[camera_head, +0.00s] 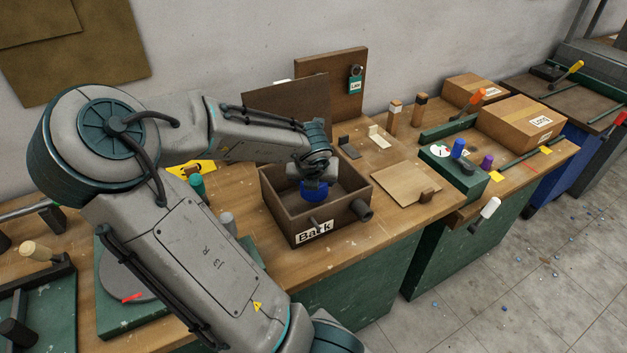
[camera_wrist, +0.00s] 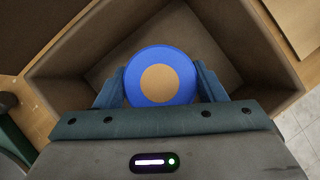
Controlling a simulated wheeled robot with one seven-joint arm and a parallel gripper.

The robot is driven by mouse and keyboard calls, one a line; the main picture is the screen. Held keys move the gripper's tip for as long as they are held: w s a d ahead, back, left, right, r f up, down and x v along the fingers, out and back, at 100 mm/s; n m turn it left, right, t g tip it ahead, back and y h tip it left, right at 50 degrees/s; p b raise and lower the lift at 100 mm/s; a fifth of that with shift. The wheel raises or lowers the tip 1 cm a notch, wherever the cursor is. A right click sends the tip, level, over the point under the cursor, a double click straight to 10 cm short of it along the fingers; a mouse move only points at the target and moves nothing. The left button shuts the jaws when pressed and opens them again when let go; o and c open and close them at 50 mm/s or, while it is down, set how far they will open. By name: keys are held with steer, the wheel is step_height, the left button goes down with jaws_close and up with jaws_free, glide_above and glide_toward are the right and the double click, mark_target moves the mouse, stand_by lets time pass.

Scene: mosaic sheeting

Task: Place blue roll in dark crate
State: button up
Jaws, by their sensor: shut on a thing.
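The blue roll (camera_wrist: 183,63) shows end-on in the wrist view, a blue ring around a tan core. My gripper (camera_wrist: 161,87) is shut on it, one finger on each side. In the head view the blue roll (camera_head: 314,188) hangs under my gripper (camera_head: 313,182), inside the outline of the dark crate (camera_head: 345,218). The dark crate, an open brown box with a "Back" label, stands on the workbench. Its walls (camera_wrist: 75,70) surround the roll in the wrist view. I cannot tell whether the roll touches the crate floor.
A dark cylinder (camera_head: 362,210) sticks out at the crate's right front corner. A flat wooden board (camera_head: 405,184) lies to the right. A green cylinder (camera_head: 197,186) and a grey one (camera_head: 228,222) stand left of the crate. A brown upright panel (camera_head: 285,108) stands behind.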

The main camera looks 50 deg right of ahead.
steer(key=o, duration=1)
steer(key=shift+o, duration=0.2)
steer(key=shift+r+p, duration=0.75)
steer(key=shift+p, duration=0.3)
steer(key=shift+a+r, duration=0.2)
steer(key=shift+r, duration=0.15)
steer(key=p+v, duration=0.3)
steer(key=v, duration=0.8)
steer(key=shift+s, duration=0.1)
